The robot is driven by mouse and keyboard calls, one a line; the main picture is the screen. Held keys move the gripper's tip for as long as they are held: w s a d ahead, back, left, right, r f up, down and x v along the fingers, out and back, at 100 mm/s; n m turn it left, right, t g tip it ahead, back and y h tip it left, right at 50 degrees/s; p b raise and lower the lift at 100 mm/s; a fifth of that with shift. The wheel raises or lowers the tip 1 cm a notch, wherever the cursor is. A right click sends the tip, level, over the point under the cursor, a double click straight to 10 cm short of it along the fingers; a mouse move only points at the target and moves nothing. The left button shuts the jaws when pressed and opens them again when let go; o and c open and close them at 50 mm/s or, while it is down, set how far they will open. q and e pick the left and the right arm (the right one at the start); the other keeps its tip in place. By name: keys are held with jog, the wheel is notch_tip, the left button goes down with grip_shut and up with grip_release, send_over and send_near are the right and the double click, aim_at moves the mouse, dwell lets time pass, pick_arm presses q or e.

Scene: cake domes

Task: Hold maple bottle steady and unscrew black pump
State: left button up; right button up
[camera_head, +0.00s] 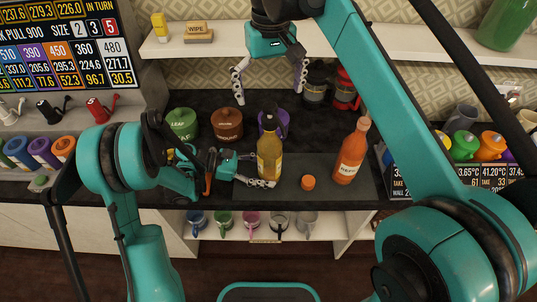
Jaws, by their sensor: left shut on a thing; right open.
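The amber-yellow bottle (269,157), which I take as the maple bottle, stands upright on the dark counter; its label is too small to read. A black pump (269,130) sits on its top, seen against a purple canister behind. My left gripper (264,183) comes in low from the left and is shut on the lower part of the bottle. My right gripper (270,88) hangs above and behind the bottle, pointing down, with its two fingers spread wide and empty. It is apart from the pump.
Green (183,122) and brown (227,123) canisters stand behind left. Black and red containers (345,92) stand behind right. A shelf (385,40) runs above.

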jog(key=shift+m, duration=0.3)
jog(key=shift+f, duration=1.35)
